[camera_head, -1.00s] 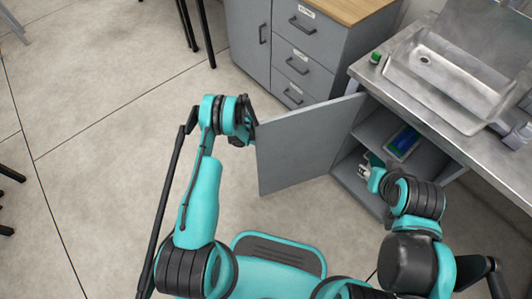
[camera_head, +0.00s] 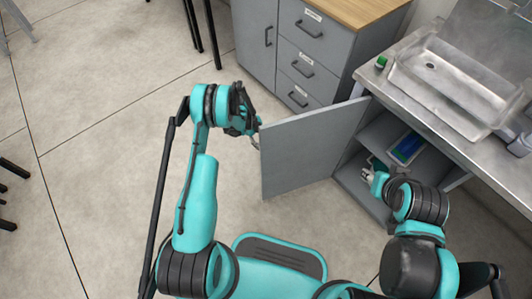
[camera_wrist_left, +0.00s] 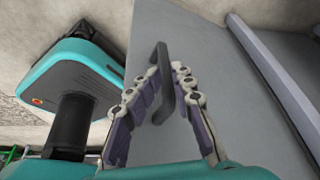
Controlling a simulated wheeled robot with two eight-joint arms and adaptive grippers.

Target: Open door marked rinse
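A grey cabinet door (camera_head: 308,152) under the steel sink counter stands swung wide open, its inner face towards the head camera. Its dark bar handle (camera_wrist_left: 163,80) shows in the left wrist view on the outer face. My left gripper (camera_head: 256,140) is at the door's free edge. In the left wrist view its fingers (camera_wrist_left: 165,72) are apart, one on each side of the handle; firm contact is not visible. My right gripper (camera_head: 367,174) is low at the open cabinet's front, too small to judge. No rinse label is readable.
The open cabinet holds a shelf and a blue and green item (camera_head: 406,147). The counter (camera_head: 420,92) with a sink is above it. A grey drawer unit (camera_head: 305,55) with a wooden top stands behind the door.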

